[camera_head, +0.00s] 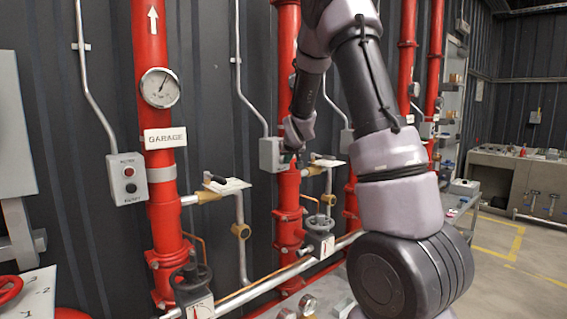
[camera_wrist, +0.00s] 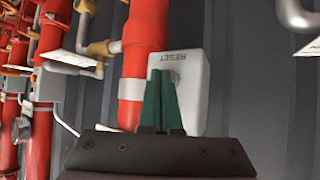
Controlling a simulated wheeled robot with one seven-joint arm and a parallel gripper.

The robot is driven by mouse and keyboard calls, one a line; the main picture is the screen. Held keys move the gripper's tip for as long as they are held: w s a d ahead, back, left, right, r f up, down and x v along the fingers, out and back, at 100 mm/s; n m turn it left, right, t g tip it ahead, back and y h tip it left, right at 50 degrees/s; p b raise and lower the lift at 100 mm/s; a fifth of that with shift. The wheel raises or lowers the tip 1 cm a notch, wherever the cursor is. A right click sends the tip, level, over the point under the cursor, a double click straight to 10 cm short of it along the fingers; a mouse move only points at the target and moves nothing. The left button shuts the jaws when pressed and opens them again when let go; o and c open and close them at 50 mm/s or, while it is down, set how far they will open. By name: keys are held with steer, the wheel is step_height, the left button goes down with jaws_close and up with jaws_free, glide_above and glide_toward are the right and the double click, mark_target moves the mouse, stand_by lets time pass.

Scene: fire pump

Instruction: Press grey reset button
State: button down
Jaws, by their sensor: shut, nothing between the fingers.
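In the wrist view, a light grey control box (camera_wrist: 192,105) carries the word RESET, seen upside down. A grey reset button (camera_wrist: 175,76) shows only in part beside the fingertips, just below the word in the picture. My gripper (camera_wrist: 160,74) is shut and empty, with its green fingers over the box face. I cannot tell whether the fingertips touch the button. In the head view, my gripper (camera_head: 291,156) is at the right side of the middle control box (camera_head: 268,155), and its buttons are hidden.
A nearer control box (camera_head: 127,181) with a red and a dark button hangs left, beside the red GARAGE pipe (camera_head: 150,100) and its gauge (camera_head: 160,88). Red pipes, valves and a handwheel (camera_head: 190,284) crowd the wall. Open floor (camera_head: 510,255) lies at right.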

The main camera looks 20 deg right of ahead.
steer(key=shift+w+a, duration=0.1)
steer(key=shift+w, duration=0.05)
stand_by(0.5)
steer(key=shift+s+d, duration=0.35)
steer(key=shift+s, duration=0.5)
steer(key=shift+s, duration=0.1)
steer(key=s, duration=0.1)
steer(key=s+d, duration=0.1)
steer(key=s, duration=0.1)
steer(key=s+d, duration=0.1)
steer(key=shift+s, duration=0.25)
steer(key=shift+r, duration=0.1)
stand_by(0.3)
